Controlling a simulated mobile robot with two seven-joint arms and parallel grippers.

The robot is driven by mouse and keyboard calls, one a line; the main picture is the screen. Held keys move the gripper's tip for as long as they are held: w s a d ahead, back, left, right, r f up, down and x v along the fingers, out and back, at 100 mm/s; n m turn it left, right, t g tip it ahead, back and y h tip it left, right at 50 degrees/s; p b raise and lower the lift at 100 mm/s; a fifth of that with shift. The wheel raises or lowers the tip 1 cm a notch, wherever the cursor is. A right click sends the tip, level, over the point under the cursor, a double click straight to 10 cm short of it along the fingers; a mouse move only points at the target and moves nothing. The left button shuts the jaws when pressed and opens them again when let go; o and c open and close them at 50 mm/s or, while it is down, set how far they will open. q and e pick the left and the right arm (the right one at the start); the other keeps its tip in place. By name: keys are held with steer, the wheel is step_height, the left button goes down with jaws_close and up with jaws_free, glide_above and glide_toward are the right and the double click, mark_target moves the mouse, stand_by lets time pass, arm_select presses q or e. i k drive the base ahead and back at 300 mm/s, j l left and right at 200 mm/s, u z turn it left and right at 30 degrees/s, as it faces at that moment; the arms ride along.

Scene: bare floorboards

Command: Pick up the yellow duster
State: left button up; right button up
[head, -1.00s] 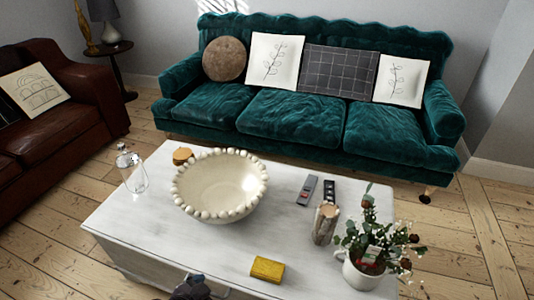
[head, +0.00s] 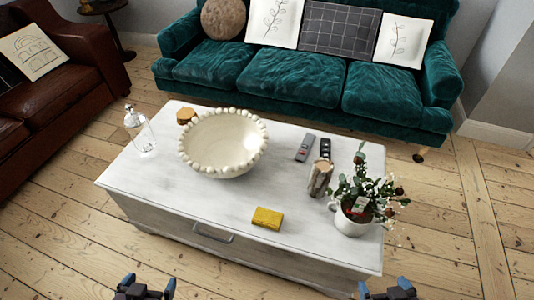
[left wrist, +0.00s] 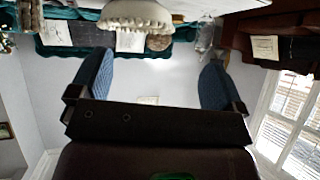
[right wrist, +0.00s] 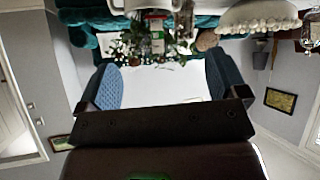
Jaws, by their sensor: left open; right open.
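The yellow duster (head: 267,217) is a small folded block lying flat on the white coffee table (head: 205,207), near its front edge and above the drawer handle. My left gripper (head: 146,284) is low in the head view, in front of the table, open and empty. My right gripper (head: 388,286) is at the bottom right of the head view, also open and empty. Both are apart from the duster. The left wrist view shows the open left fingers (left wrist: 152,85), and the right wrist view the open right fingers (right wrist: 165,85). The duster is not seen in either wrist view.
On the table are a beaded bowl (head: 222,145), a glass bottle (head: 140,132), remotes (head: 305,148), a wooden log piece (head: 320,178) and a potted plant (head: 360,200). A green sofa (head: 300,75) stands behind; a brown armchair (head: 60,70) is left. The tabletop around the duster is clear.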

mark_target(266, 219)
steer(key=j+z, duration=0.1)
steer(key=z, duration=0.3)
steer(key=j+z, duration=0.15)
steer(key=z, duration=0.25)
steer(key=j+z, duration=0.3)
steer(key=k+j+z, duration=0.25)
steer(key=j, duration=0.2)
steer(key=k+j+z, duration=0.1)
steer(key=j, duration=0.35)
steer(key=k+j+z, duration=0.1)
steer(key=j, duration=0.3)
steer(key=k+j, duration=0.2)
steer(key=j, duration=0.2)
steer(key=k+j+z, duration=0.15)
steer(key=j, duration=0.6)
steer(key=k+j, duration=0.15)
steer(key=j, duration=0.2)
steer(key=i, duration=0.3)
